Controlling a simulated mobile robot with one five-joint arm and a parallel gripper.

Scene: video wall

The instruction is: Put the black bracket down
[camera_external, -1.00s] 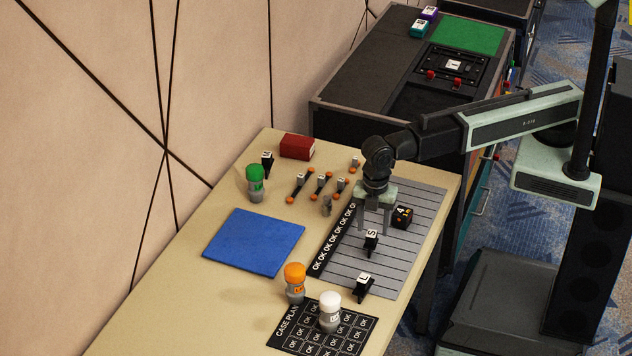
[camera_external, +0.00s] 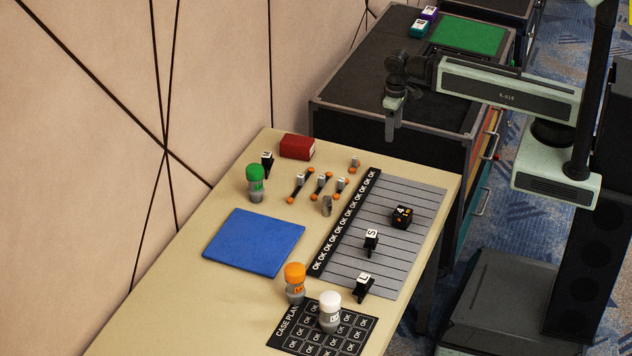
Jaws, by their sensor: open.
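A black bracket with a white "S" label (camera_external: 371,241) stands on the grey lined mat (camera_external: 407,262). A black bracket with an "L" label (camera_external: 362,286) stands nearer the mat's front end. Another black bracket with a white label (camera_external: 267,163) stands at the table's back left, beside the red box. My gripper (camera_external: 392,134) hangs high and apart from all of them, in front of the dark cabinet in the picture. Its fingers point down and hold nothing visible. They overlap in this view, so the gap between them is hard to see. It is open.
A black block labelled "4" (camera_external: 402,217) sits on the mat. Green-capped (camera_external: 256,183), orange-capped (camera_external: 295,283) and white-capped (camera_external: 330,312) bottles, a blue pad (camera_external: 254,242), a red box (camera_external: 297,147) and small orange-ended parts (camera_external: 320,186) share the table. The dark cabinet (camera_external: 370,75) adjoins behind.

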